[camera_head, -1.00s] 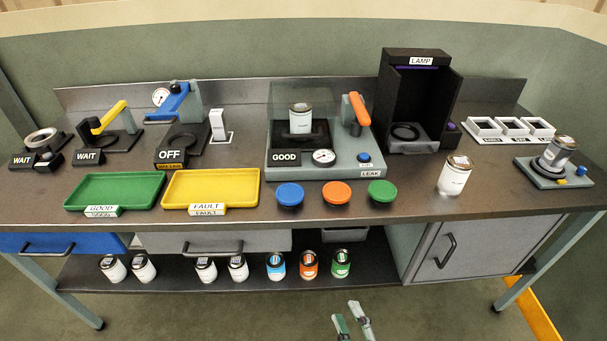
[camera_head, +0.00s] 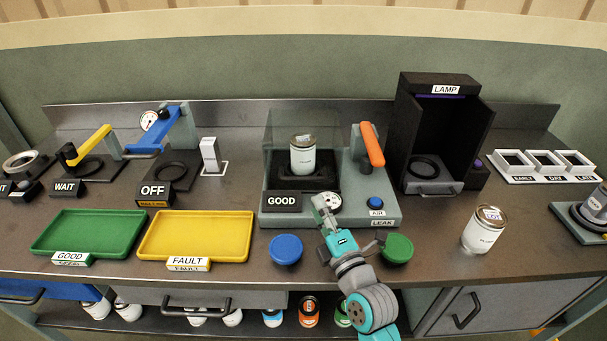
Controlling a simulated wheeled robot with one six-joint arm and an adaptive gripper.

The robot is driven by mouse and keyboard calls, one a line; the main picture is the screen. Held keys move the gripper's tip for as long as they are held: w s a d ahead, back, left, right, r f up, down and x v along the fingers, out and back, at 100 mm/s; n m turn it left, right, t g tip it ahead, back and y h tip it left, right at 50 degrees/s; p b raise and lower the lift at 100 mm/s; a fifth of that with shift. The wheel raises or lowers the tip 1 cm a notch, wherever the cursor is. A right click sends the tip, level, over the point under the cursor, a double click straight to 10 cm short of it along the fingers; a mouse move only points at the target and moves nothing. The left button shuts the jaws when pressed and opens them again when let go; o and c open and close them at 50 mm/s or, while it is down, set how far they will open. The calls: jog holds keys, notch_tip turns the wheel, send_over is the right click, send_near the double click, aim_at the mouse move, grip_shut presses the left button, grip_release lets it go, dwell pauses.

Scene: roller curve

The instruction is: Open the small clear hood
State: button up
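The small clear hood (camera_head: 278,135) is a see-through box on the grey leak tester (camera_head: 386,207), in the middle of the bench. It is down around a white can (camera_head: 302,158) on a black pad. An orange lever (camera_head: 371,145) stands at the tester's right side. My gripper (camera_head: 319,203) is in front of the hood, over the gauge and apart from the orange lever as far as I can see. Its fingers are small and close together; I cannot tell if they are open.
A blue cap (camera_head: 286,249) and a green cap (camera_head: 397,248) lie at the bench's front edge, either side of my arm. A loose can (camera_head: 483,229) stands to the right. The black lamp booth (camera_head: 443,130) stands right of the lever. Green and yellow trays (camera_head: 196,236) lie left.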

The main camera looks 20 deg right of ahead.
aim_at(303, 179)
jog(key=x, duration=1)
jog(key=shift+w, duration=0.1)
grip_shut()
